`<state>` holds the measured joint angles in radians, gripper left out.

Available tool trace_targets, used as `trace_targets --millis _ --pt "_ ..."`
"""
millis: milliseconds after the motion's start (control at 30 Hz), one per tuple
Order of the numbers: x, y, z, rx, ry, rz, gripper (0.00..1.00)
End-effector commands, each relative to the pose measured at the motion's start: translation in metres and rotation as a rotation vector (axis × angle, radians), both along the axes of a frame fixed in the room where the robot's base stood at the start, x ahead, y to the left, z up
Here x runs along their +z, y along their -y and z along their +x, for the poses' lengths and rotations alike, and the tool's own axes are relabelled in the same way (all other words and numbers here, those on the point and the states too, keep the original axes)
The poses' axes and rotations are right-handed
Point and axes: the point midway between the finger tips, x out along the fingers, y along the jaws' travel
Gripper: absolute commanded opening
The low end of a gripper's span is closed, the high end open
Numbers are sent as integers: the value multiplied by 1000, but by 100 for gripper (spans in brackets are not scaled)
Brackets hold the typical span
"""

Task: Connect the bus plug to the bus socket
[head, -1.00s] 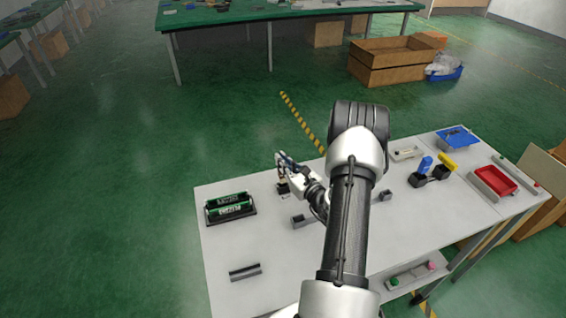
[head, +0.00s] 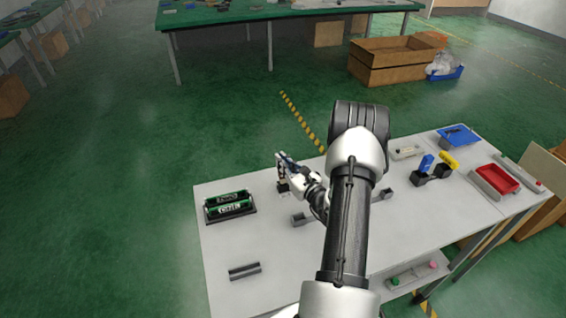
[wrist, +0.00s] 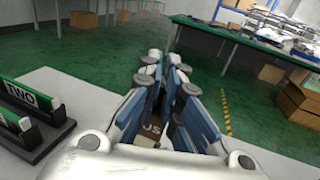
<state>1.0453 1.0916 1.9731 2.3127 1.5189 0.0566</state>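My gripper (head: 284,162) reaches over the back left part of the white table, and its two fingers show in the wrist view (wrist: 167,72). A gap shows between the fingers, narrowing toward the tips. A small dark brown piece with partly hidden letters ending in "S" (wrist: 152,129) shows low between the fingers; whether they touch it is unclear. A small dark block (head: 283,188) stands just below the fingers in the head view. I cannot tell which of these is the bus plug or the bus socket.
A dark holder with green lettered pieces (head: 230,206) stands left of my gripper. A grey channel piece (head: 244,271) lies at the front left. A red tray (head: 497,179) and a blue tray (head: 459,136) are at the right. The table is bare around the channel piece.

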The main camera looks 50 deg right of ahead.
Motion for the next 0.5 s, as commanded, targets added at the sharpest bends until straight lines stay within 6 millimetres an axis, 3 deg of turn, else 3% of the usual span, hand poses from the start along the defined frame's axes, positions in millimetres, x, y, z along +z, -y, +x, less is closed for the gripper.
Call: trace_targets --millis 500 --pt "-14 0 0 0 0 0 0"
